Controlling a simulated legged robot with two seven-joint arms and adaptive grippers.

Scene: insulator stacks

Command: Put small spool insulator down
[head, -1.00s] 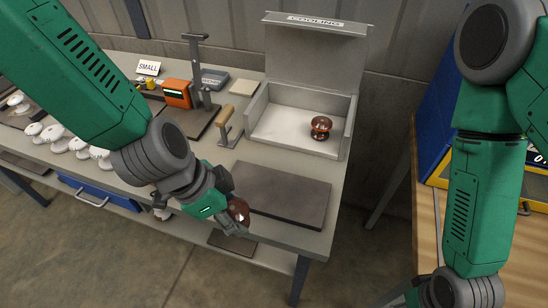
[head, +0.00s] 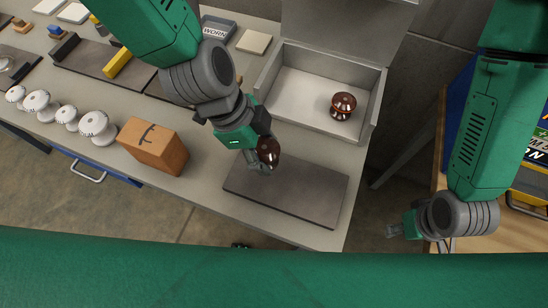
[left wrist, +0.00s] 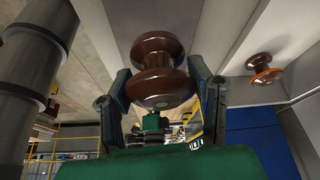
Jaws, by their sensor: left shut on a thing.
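A brown glossy spool insulator (head: 268,152) is in my left gripper (head: 262,160). The left wrist view shows the spool (left wrist: 158,68) between the two fingers (left wrist: 160,90). In the head view it is over the far left part of a dark grey flat plate (head: 290,195); I cannot tell whether it touches it. A second brown spool (head: 343,105) stands upright in the white-floored open box (head: 300,95), and also shows in the left wrist view (left wrist: 262,70). My right gripper (head: 394,231) hangs low at the right, beyond the table edge; its finger opening is unclear.
Several white insulators (head: 65,115) stand in a row at the left, beside a brown block (head: 153,145). A yellow-handled tool (head: 117,63) lies on a dark board behind. The grey plate's front and right parts are bare.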

